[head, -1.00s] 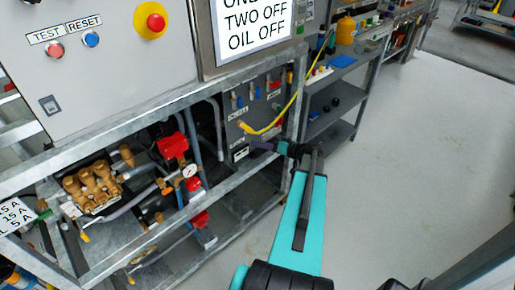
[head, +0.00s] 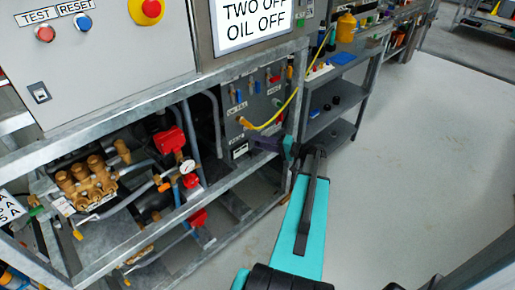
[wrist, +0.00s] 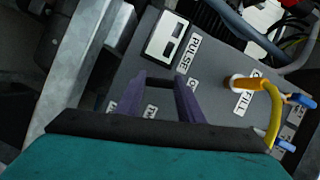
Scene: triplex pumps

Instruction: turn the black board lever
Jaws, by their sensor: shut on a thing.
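The grey board (head: 230,104) sits in the metal frame and carries levers, labels and a yellow hose. My gripper (head: 258,143) reaches it from the right, at its lower part. In the wrist view my gripper's two purple fingers (wrist: 160,86) point at the board (wrist: 207,75), below the PULSE label. A dark piece, which looks like the black board lever (wrist: 159,83), spans the gap between the fingertips, and they are shut on it. Its ends and its turn angle are mostly hidden. In the head view the lever is hidden by my gripper.
A yellow hose (head: 286,107) loops from the board close above my gripper. Blue-handled levers (wrist: 299,100) stand on the board's right side in the wrist view. A galvanised rail (head: 222,177) runs below the board. Brass pump parts (head: 88,180) stand left. The floor at right is clear.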

